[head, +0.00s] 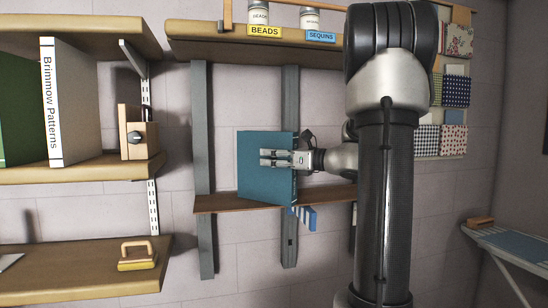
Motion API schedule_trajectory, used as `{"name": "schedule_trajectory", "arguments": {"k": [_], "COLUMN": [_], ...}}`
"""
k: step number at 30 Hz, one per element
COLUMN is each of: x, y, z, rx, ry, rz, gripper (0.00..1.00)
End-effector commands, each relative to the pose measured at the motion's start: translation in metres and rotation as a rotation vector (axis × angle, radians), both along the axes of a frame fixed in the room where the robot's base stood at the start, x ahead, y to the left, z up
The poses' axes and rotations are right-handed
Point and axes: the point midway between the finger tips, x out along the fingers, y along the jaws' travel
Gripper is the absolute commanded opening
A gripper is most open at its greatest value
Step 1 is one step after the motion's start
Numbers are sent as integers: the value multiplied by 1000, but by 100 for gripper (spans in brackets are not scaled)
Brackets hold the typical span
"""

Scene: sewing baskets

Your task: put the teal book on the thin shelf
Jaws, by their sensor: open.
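The teal book (264,180) stands upright on the thin brown shelf (225,204) in the middle of the head view. Its broad face is toward me and its lower edge meets the shelf board. My gripper (268,158) is open, reaching in from the right, with its fingers in front of the book's upper middle. I cannot tell whether the fingers touch the book. My arm hides the right end of the thin shelf.
A shelf above holds jars over labels BEADS (265,31) and SEQUINS (321,37). At left, shelves hold a Brimmow Patterns book (52,100), a wooden block (138,133) and a yellow-based handled tool (137,256). Blue items (308,217) hang below the thin shelf. Its left end is bare.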

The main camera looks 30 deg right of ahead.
Motion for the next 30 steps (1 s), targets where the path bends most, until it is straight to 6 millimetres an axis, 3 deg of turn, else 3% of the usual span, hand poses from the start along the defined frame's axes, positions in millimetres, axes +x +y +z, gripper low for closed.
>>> {"name": "schedule_trajectory", "arguments": {"k": [7,21,30], "x": [-13,-95,-105], "y": [-8,-53,-58], "z": [2,1,1], "rx": [-1,0,0], "ry": [0,0,0], "rz": [-3,-4,0], "gripper": [57,57,57]}}
